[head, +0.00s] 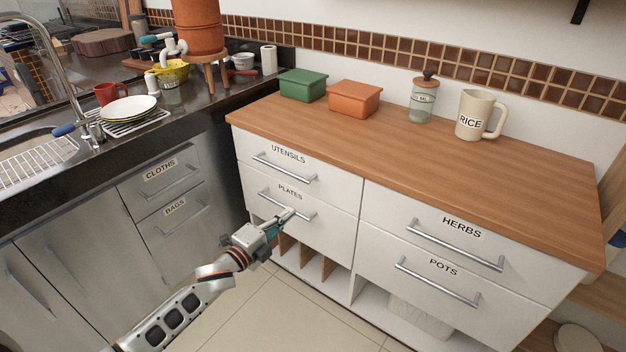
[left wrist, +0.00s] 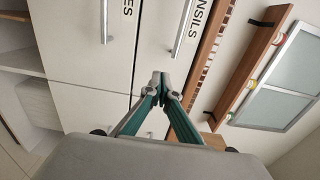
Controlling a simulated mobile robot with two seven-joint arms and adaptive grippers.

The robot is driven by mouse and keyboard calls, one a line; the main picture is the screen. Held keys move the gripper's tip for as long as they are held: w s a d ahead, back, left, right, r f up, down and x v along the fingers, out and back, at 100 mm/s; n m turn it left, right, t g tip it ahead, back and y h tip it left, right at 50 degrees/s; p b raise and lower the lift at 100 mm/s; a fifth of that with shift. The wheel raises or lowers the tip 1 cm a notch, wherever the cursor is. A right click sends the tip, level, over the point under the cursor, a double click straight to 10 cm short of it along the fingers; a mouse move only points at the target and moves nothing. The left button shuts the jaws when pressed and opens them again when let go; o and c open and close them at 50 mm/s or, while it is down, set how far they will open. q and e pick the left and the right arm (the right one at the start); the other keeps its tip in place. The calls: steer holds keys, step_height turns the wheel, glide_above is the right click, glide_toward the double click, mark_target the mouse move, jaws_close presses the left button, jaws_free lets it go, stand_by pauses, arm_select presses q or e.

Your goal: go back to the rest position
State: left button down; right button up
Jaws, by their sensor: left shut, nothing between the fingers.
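My left gripper (head: 287,216) reaches in from the lower left of the head view, in front of the white drawer labelled PLATES (head: 318,228). Its fingers are shut with nothing between them. In the left wrist view the teal fingertips (left wrist: 159,78) meet, and they look apart from the PLATES drawer handle (left wrist: 104,20) and the UTENSILS drawer handle (left wrist: 184,28). In the head view the gripper overlaps part of the PLATES handle. Both drawers look closed. My right gripper is in neither view.
The wooden counter (head: 420,150) holds a green box (head: 303,86), an orange box (head: 354,100), a glass jar (head: 422,103) and a RICE mug (head: 475,118). The HERBS drawer (head: 380,210) and POTS drawer (head: 370,262) are closed. Clear tiled floor (head: 275,315) lies below.

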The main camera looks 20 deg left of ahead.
arm_select(q)
steer(key=s+d+f+n+g+y+p, duration=0.1)
steer(key=s+n, duration=0.5)
steer(key=s, duration=0.6)
steer(key=s+d+f+n+g+y+p, duration=0.1)
steer(key=s+f+n, duration=0.4)
steer(key=s, duration=0.7)
steer(key=s+d+f+n+g+y+p, duration=0.1)
steer(key=s+d+f+n+g+p, duration=0.2)
steer(key=s, duration=0.8)
step_height(320, 180, down, 2)
steer(key=n+g+p, duration=0.1)
steer(key=n, duration=0.2)
steer(key=shift+s+d+f+n+y, duration=0.2)
steer(key=shift+s+n+y, duration=0.1)
steer(key=shift+s, duration=0.1)
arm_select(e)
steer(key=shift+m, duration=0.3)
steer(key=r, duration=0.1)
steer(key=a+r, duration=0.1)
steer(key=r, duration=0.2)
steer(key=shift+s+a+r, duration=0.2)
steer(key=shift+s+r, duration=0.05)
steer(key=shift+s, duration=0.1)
